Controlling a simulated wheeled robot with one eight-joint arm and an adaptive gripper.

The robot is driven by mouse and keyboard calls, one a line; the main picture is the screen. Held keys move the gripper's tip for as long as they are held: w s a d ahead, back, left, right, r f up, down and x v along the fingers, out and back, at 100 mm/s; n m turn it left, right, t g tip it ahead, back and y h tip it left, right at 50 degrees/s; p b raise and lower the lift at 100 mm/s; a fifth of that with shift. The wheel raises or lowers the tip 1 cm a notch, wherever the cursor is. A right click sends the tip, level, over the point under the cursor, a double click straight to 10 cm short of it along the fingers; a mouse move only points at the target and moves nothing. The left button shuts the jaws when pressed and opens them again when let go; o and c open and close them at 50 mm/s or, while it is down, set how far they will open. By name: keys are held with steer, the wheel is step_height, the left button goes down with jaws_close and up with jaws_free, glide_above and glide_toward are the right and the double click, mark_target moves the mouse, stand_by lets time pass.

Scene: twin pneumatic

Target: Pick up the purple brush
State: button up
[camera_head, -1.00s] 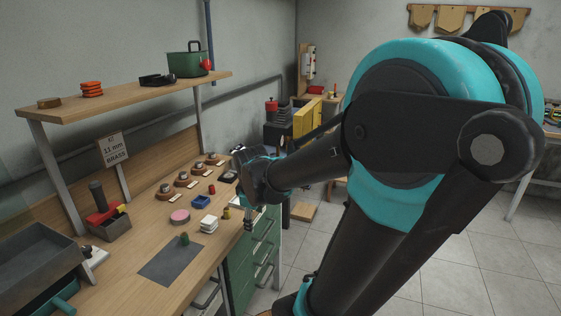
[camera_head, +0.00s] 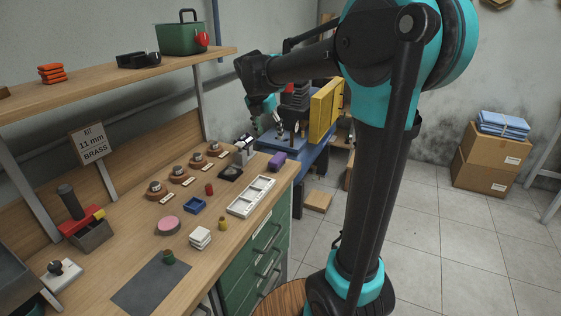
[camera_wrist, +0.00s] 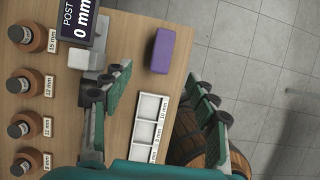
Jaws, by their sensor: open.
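The purple brush (camera_head: 277,162) looks like a plain purple block. It lies near the far right corner of the wooden bench, close to the bench edge. In the wrist view the brush (camera_wrist: 163,51) is upper centre, beyond the fingertips and between their lines. My gripper (camera_head: 268,130) is raised above that end of the bench. In the wrist view my gripper (camera_wrist: 163,84) has its fingers wide apart with nothing between them. The brush is apart from both fingers. Its underside is hidden.
A white compartment tray (camera_head: 251,196) lies near the brush, along the bench edge. A display stand (camera_head: 243,148) is just left of the brush. Several brown knobbed pieces (camera_head: 178,176) stand in a row. A yellow panel (camera_head: 325,105) rises behind. Open floor lies right of the bench.

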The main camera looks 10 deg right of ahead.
glide_above(278, 157)
steer(key=a, duration=0.2)
steer(key=f, duration=0.8)
steer(key=shift+s+d+f, duration=0.1)
steer(key=shift+s+d, duration=0.1)
steer(key=shift+s, duration=0.2)
steer(key=shift+s+x, duration=0.2)
steer(key=shift+x, duration=1.2)
steer(key=shift+s+x, duration=0.15)
steer(key=shift+x, duration=1.25)
steer(key=shift+d+f, duration=0.2)
steer(key=shift+f, duration=0.1)
steer(key=shift+c, duration=0.5)
steer(key=c, duration=1.2)
